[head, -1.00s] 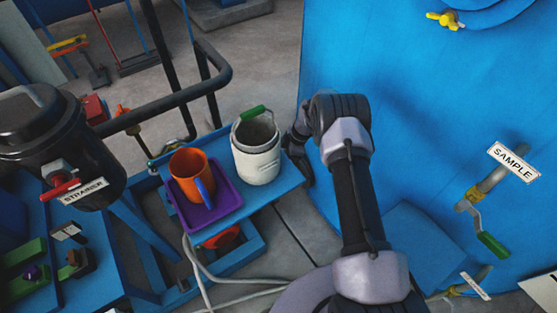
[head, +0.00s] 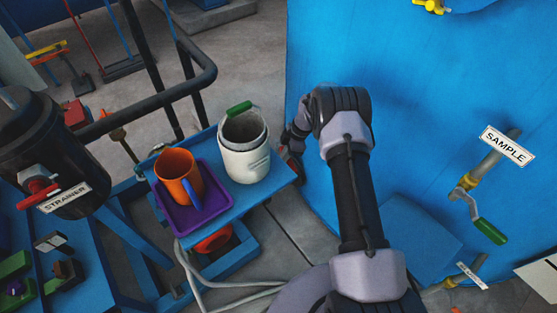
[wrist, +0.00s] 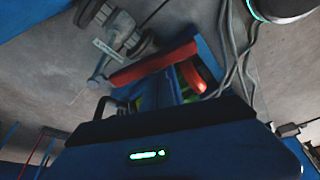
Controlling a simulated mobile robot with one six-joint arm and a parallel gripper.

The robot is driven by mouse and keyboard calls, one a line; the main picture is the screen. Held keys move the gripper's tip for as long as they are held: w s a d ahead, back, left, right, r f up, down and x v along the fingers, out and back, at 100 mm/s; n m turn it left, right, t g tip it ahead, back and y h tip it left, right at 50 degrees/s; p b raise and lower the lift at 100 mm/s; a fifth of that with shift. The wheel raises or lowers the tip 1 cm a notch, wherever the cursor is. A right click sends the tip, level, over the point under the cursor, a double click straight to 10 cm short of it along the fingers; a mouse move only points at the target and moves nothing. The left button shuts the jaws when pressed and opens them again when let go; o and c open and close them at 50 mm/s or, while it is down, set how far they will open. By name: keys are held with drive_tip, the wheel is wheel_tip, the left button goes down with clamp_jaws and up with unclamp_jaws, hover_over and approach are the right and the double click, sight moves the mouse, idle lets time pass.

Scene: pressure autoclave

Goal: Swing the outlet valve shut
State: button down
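In the wrist view a grey valve pipe (wrist: 118,28) carries a small white tag whose text is too blurred to read. A lever with a long red handle (wrist: 155,63) reaches from it across the front of my gripper (wrist: 175,90). I cannot tell if this is the outlet valve, or whether the gripper touches the handle. A second red-orange curved part (wrist: 193,76) shows beside it. The fingers are dark and partly hidden. In the head view my gripper (head: 293,150) is small, beside the blue tank and right of the white pail, its fingers unclear.
A blue cart shelf (head: 270,185) holds a white pail (head: 245,155) and an orange mug (head: 178,175) on a purple tray (head: 215,213). The blue tank (head: 400,100) stands right, with a green-handled SAMPLE valve (head: 488,231). A STRAINER (head: 40,150) and dark rail (head: 150,103) stand left.

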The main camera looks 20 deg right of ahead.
drive_tip(key=shift+w+d+f+b, duration=0.15)
drive_tip(key=shift+d+b, duration=0.7)
drive_tip(key=shift+d, duration=1.05)
